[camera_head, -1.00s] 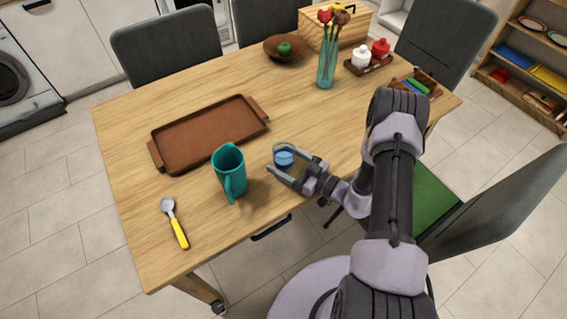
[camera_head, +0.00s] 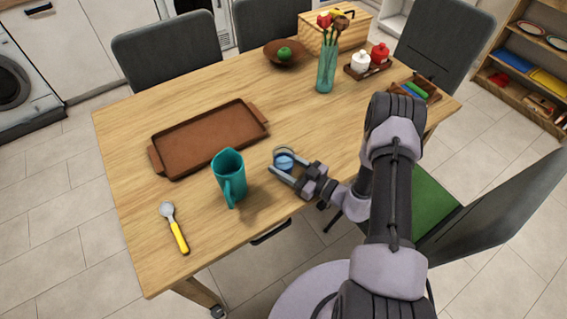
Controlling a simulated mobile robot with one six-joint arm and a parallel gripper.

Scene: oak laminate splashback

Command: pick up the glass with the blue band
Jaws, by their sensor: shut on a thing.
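The glass with the blue band (camera_head: 284,159) stands at the front part of the wooden table, to the right of the teal pitcher. It is small and clear, with blue showing around it. My gripper (camera_head: 281,163) reaches in from the right, with one finger on the near side of the glass. The far finger is mostly hidden or blurred against the glass. The jaws are closed on the glass. I cannot tell whether its base is off the table.
A teal pitcher (camera_head: 229,177) stands close to the left of my gripper. A brown tray (camera_head: 208,138) lies behind it, and a spoon with a yellow handle (camera_head: 175,228) lies front left. A vase with flowers (camera_head: 326,68) stands at the back. Bare table lies between glass and vase.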

